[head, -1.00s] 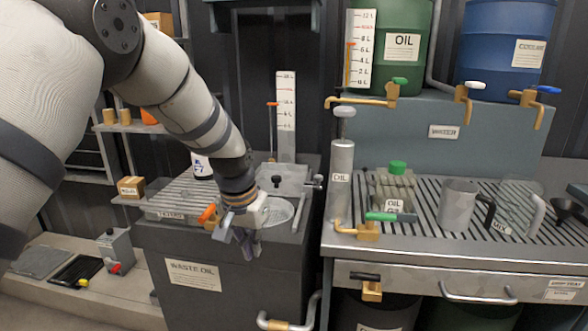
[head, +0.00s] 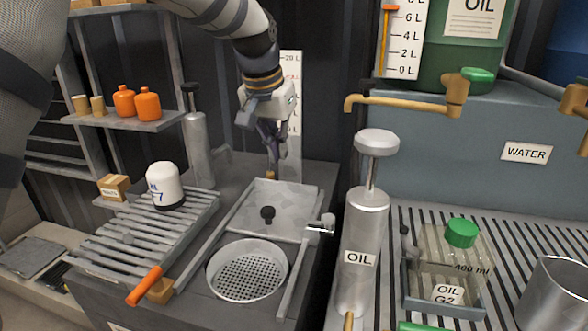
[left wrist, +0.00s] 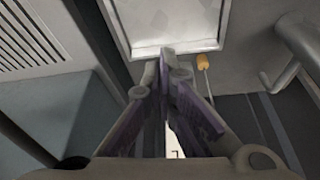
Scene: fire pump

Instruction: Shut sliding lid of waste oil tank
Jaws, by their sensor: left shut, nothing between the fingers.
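The waste oil tank (head: 195,300) has a sliding lid (head: 293,193), a flat grey metal plate with a black knob (head: 267,213). The lid lies at the back between two rails, and the round perforated strainer (head: 247,275) in front of it is uncovered. My left gripper (head: 272,168) is shut and empty, pointing down at the far edge of the lid. In the left wrist view, its fingertips (left wrist: 166,54) appear close to the lid's rim (left wrist: 178,47); I cannot tell whether they touch. My right gripper is not in view.
A slatted rack (head: 130,240) with a white oil filter (head: 165,185) is left of the lid. A grey oil pump (head: 362,245) stands close on the right. A level gauge (head: 290,150) rises behind the lid. The space above the strainer is clear.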

